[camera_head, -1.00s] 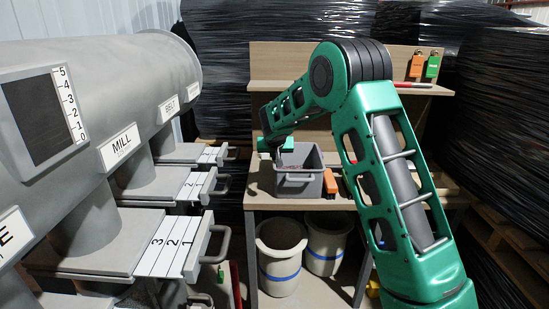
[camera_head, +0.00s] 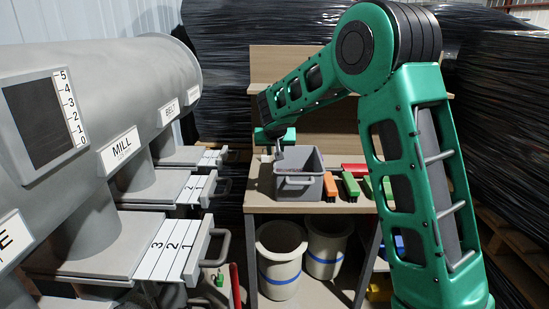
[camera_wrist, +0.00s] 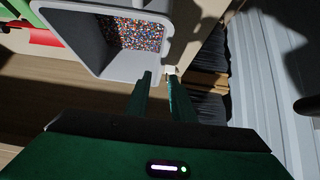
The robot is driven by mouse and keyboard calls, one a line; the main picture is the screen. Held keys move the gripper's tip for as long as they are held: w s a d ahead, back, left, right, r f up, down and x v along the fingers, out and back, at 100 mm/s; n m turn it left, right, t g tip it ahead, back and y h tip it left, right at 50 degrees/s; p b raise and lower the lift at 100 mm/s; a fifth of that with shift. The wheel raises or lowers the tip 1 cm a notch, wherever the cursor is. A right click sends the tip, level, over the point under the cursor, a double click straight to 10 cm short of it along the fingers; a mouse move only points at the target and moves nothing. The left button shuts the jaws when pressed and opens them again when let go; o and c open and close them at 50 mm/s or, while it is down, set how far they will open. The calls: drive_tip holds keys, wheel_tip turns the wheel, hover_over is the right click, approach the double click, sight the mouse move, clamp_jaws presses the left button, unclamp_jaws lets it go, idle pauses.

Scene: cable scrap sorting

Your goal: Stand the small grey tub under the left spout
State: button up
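A grey tub (camera_head: 298,183) stands upright on the bench, its handle side facing me. In the wrist view the tub (camera_wrist: 100,67) holds multicoloured granules. My gripper (camera_head: 278,150) is at the tub's back left in the head view. In the wrist view my gripper (camera_wrist: 160,82) has its two fingers apart, close to one end of the tub's rim. A small pale piece shows near the fingertips; I cannot tell whether they touch the tub. At left, grey spouts come down from a large drum, such as the one under the MILL label (camera_head: 120,150).
Numbered slide plates with handles (camera_head: 192,248) stick out below the spouts. An orange brush (camera_head: 330,187), a green brush (camera_head: 350,186) and a red item (camera_head: 355,168) lie right of the tub. Pale buckets with blue bands (camera_head: 280,272) stand under the bench (camera_head: 262,203).

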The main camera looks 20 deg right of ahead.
drive_tip(key=shift+v, duration=1.2)
drive_tip(key=s+d+m+g, duration=0.1)
drive_tip(key=s+d+g, duration=0.1)
drive_tip(key=s+d, duration=0.5)
drive_tip(key=s+d+g, duration=0.1)
drive_tip(key=s+d, duration=0.2)
drive_tip(key=s, duration=0.8)
drive_tip(key=s+d+m+g, duration=0.1)
drive_tip(key=s+d+g, duration=0.1)
drive_tip(key=s+d, duration=0.5)
drive_tip(key=s+f+g+y, duration=0.1)
drive_tip(key=s+g, duration=0.1)
drive_tip(key=s, duration=1.6)
drive_tip(key=shift+s+a+m, duration=0.3)
drive_tip(key=shift+s+a, duration=0.1)
drive_tip(key=shift+a, duration=0.05)
drive_tip(key=shift+o, duration=0.4)
drive_tip(key=s+a+f+y, duration=0.1)
drive_tip(key=s, duration=0.5)
drive_tip(key=s+a+f+g+y, duration=0.1)
drive_tip(key=s+f, duration=0.1)
drive_tip(key=s, duration=0.4)
drive_tip(key=shift+a+g, duration=0.3)
drive_tip(key=shift+a, duration=0.1)
drive_tip(key=shift+s, duration=0.1)
